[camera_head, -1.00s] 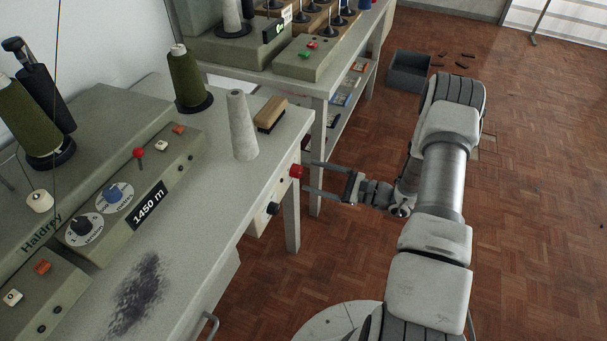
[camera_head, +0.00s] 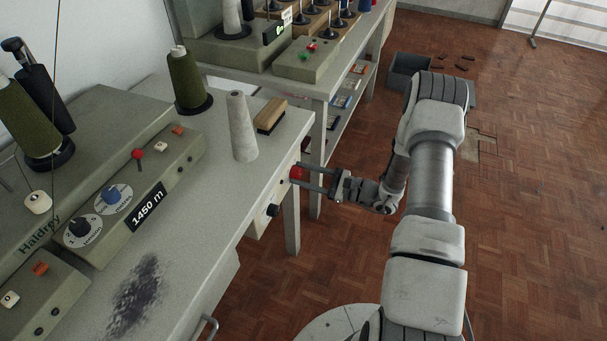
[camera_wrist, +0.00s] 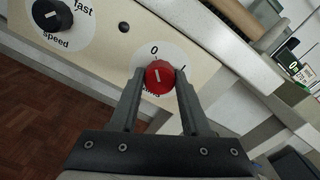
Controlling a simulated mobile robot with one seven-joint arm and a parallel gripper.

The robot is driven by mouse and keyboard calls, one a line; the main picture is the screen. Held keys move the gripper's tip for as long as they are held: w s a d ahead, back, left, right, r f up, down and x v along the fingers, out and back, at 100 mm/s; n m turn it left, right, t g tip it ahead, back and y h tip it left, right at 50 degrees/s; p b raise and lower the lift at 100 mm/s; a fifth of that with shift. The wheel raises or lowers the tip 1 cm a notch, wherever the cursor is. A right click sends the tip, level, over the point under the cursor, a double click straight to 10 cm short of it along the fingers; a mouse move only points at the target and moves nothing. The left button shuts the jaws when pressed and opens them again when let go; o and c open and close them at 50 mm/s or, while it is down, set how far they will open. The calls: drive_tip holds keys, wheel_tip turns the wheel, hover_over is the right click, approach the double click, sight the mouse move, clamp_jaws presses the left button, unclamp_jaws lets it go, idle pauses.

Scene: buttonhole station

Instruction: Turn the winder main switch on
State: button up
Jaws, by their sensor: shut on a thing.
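The main switch is a red round knob (camera_wrist: 160,76) on a white dial plate, with "0" at its top and a "1"-like mark to the right; it also shows on the table's front panel in the head view (camera_head: 297,173). Its white pointer line points up, near the "0". The lettering below the knob is partly hidden. My gripper (camera_wrist: 158,92) is shut on the red knob, one finger on each side. In the head view my gripper (camera_head: 309,180) reaches the knob from the right.
A black speed knob (camera_wrist: 52,15) sits on the same panel; it also shows in the head view (camera_head: 272,210). Open floor lies to the right.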

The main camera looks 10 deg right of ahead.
clamp_jaws()
drive_tip(key=m+p, duration=0.1)
drive_tip(key=m, duration=0.3)
drive_tip(key=shift+d, duration=0.1)
drive_tip(key=m+p, duration=0.1)
drive_tip(key=m, duration=0.4)
drive_tip(key=shift+m, duration=0.3)
drive_tip(key=m+p, duration=0.1)
drive_tip(key=m, duration=0.3)
drive_tip(key=shift+p, duration=0.3)
drive_tip(key=shift+f+m+p, duration=0.1)
drive_tip(key=shift+m+p, duration=0.3)
drive_tip(key=shift+m, duration=1.8)
drive_tip(key=o, duration=1.1)
unclamp_jaws()
